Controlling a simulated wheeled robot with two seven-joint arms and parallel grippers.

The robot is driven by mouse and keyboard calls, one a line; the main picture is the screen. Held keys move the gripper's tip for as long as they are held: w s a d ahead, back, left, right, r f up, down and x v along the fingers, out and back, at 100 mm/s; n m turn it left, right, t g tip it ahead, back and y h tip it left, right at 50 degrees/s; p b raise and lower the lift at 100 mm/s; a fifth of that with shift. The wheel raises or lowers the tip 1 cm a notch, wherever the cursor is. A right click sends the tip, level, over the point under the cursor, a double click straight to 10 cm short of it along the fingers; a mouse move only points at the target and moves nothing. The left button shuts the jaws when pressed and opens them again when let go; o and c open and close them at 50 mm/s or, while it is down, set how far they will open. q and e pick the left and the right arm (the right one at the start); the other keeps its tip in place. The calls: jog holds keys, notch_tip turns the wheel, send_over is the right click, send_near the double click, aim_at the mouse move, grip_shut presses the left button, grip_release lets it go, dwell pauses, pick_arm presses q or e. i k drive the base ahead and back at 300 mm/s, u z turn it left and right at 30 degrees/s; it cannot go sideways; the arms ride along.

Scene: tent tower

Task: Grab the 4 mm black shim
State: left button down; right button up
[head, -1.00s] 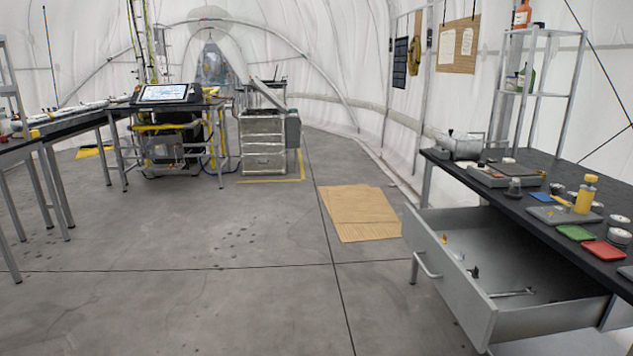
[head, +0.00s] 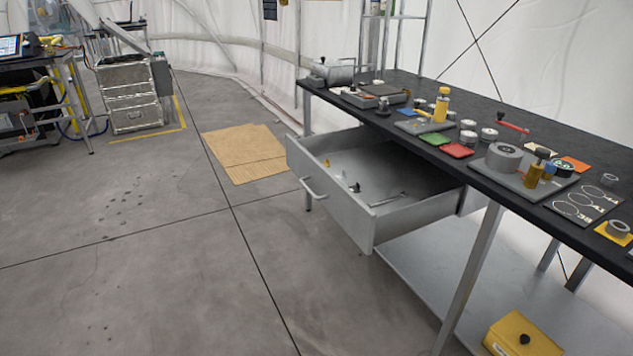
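An open grey drawer (head: 332,202) hangs out from under the black workbench on the right. Inside it lie a small black object (head: 355,187), a small yellow-orange piece (head: 327,163) and a metal wrench-like tool (head: 387,200). I cannot tell whether the small black object is the 4 mm black shim. Several small round and flat parts stand on the black bench top (head: 462,112), but none can be made out as the shim at this size. Neither of my grippers is in view.
The bench carries red (head: 457,150) and green (head: 436,139) trays and a yellow bottle (head: 441,105). A yellow case (head: 520,336) sits on the lower shelf (head: 470,285). Cardboard (head: 245,152) lies on the floor.

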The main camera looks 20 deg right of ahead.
aim_at(355, 189)
jog(key=z, duration=0.35)
jog(key=k, duration=0.4)
jog(key=z, duration=1.4)
jog(key=i, duration=1.15)
jog(key=u, duration=1.05)
jog(key=i, duration=0.45)
jog(key=u, duration=0.35)
